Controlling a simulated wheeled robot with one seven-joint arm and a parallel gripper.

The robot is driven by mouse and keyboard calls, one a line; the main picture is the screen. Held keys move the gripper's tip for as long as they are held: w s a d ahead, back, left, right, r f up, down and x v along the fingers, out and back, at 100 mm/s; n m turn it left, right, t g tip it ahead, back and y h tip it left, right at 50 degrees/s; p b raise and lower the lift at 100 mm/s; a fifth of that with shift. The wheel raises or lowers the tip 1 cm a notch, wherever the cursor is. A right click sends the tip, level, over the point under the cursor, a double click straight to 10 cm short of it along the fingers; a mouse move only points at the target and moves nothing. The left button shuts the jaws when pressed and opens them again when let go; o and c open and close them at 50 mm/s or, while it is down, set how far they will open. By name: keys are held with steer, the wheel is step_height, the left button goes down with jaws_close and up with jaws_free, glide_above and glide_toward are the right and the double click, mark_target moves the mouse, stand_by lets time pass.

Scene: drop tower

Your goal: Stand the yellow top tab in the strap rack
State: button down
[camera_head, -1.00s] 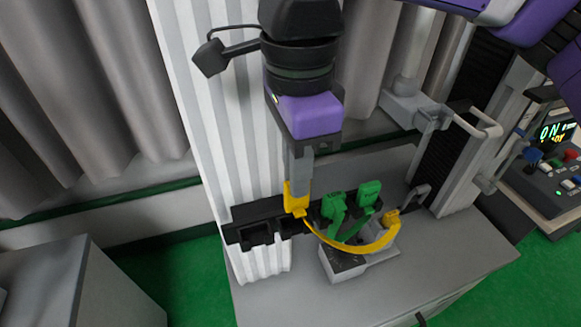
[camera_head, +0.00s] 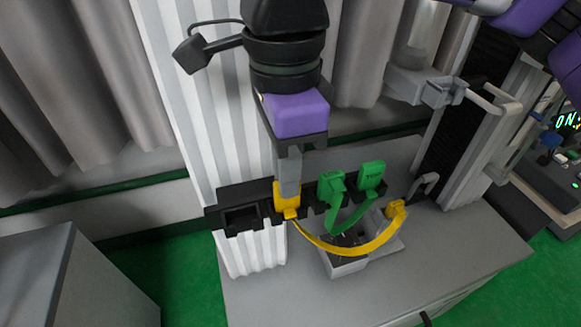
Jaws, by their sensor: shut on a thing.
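My gripper (camera_head: 288,180) points down and is shut on the yellow top tab (camera_head: 286,198). The tab is upright at the black strap rack (camera_head: 212,217), in line with a slot left of the green tabs. I cannot tell how deep it sits in that slot. A yellow strap (camera_head: 345,249) curves from the tab down to the right, to a yellow end piece (camera_head: 396,209) near a grey bracket. Two green tabs (camera_head: 371,175) stand in the rack to the right, with green straps hanging below. The leftmost rack slot (camera_head: 241,219) is empty.
A small grey open box (camera_head: 345,266) stands under the straps on the grey table (camera_head: 460,245). A grey upright with a handle (camera_head: 488,98) is at the right. The table front is clear.

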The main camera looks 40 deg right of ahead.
steer(key=shift+f, duration=0.25)
steer(key=c, duration=1.4)
jaws_free()
steer(key=shift+r, duration=0.1)
step_height(320, 180, up, 8)
steer(key=shift+f, duration=0.15)
